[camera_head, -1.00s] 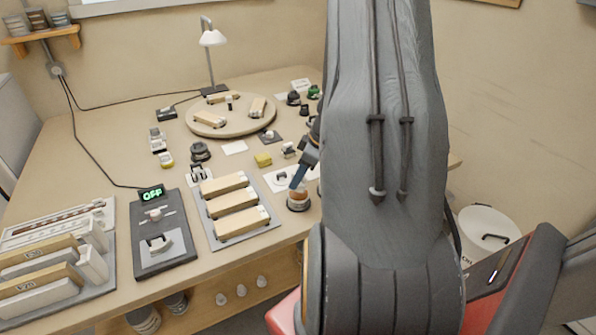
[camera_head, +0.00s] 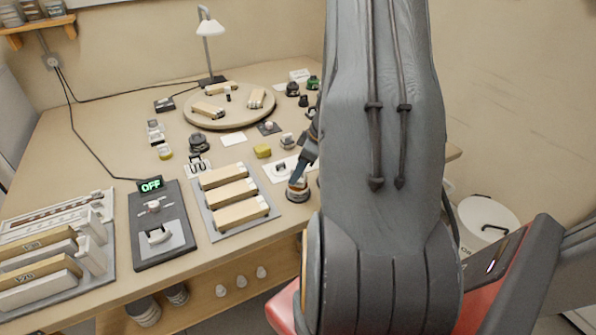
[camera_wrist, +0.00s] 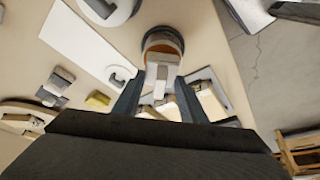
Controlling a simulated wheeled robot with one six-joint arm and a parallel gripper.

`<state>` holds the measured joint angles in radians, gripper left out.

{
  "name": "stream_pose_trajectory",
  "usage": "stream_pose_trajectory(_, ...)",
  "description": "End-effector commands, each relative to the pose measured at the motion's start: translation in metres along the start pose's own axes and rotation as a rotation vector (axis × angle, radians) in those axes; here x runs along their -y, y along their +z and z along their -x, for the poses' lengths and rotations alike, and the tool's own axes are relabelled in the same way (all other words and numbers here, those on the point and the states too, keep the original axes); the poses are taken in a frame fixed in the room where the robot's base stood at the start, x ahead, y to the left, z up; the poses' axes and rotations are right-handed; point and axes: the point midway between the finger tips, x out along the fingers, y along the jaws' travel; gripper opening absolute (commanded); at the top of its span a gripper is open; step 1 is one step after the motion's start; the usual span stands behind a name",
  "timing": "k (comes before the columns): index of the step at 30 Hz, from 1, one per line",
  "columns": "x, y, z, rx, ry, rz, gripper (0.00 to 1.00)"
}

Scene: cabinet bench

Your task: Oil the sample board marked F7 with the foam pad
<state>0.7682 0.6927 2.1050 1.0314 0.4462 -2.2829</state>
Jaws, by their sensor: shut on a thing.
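My gripper (camera_head: 296,181) is shut on a pale block-like piece (camera_wrist: 160,80), which appears to be the foam pad's handle. It points down at a small round pot (camera_head: 298,195) near the bench's front edge. In the wrist view the pot (camera_wrist: 162,36) has an orange-brown inside, and the held piece overlaps its opening. I cannot tell whether the pad touches the oil. Three wooden boards (camera_head: 229,191) lie on a grey tray left of the pot, and several more lie on the round turntable (camera_head: 213,123). I cannot read F7 on any board.
A dark device with a green OFF display (camera_head: 151,185) stands left of the tray. A rack of blocks (camera_head: 40,262) is at the far left. A yellow block (camera_head: 262,151) and several small items lie behind the pot. A lamp (camera_head: 209,28) stands at the back.

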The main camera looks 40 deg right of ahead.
Motion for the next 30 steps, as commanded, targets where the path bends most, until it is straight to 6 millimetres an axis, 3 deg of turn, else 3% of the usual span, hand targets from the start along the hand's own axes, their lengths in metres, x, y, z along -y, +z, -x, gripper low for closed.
stream_pose_trajectory(30,-0.0001,0.0024,-0.0061,0.0,0.0,0.0,0.2)
